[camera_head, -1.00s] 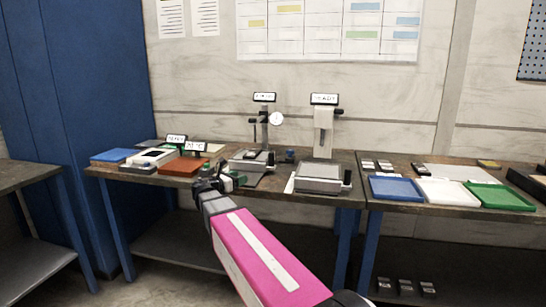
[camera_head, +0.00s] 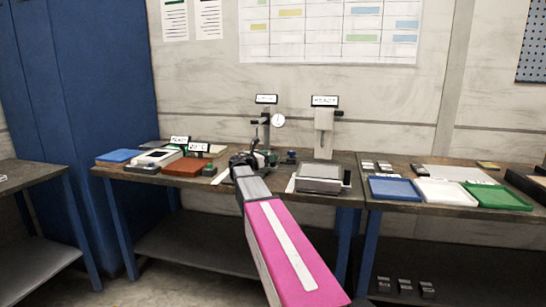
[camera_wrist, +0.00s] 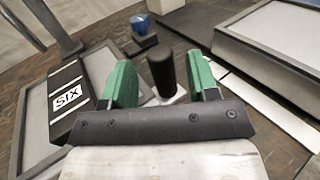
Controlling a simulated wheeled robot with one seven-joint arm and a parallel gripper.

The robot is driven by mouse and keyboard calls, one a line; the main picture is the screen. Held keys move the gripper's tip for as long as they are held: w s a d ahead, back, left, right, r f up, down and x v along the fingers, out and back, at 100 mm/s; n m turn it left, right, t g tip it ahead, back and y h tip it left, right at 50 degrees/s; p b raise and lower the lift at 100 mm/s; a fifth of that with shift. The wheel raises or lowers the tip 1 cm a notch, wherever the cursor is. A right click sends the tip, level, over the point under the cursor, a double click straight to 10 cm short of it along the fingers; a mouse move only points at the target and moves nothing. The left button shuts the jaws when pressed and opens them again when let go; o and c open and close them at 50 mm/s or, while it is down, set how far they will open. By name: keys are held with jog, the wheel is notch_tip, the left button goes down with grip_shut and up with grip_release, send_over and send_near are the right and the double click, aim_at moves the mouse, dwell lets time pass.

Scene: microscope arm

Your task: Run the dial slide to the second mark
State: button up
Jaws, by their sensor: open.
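The dial stand, with a round white dial (camera_head: 278,120), stands at the back of the middle bench. Its lower part is partly hidden behind my arm in the head view. My gripper (camera_head: 257,158) is at the front of this stand. In the wrist view my gripper (camera_wrist: 160,88) has two green fingers spread apart. A black upright knob (camera_wrist: 162,68) on a pale mount appears in the gap between them, with room at each side. I cannot tell its depth relative to the fingertips. The marks of the slide are not legible.
A black block with a white label (camera_wrist: 68,98) is left of the fingers, and a blue knob (camera_wrist: 145,28) lies beyond. A large grey device (camera_wrist: 275,50) stands close on the right. An orange-brown tray (camera_head: 185,167) sits left on the bench.

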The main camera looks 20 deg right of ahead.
jog(key=shift+x, duration=1.65)
grip_shut()
jog(key=w+d, duration=0.1)
jog(key=w, duration=0.1)
jog(key=w+d, duration=0.1)
jog(key=w, duration=0.1)
jog(key=shift+d, duration=0.3)
grip_release()
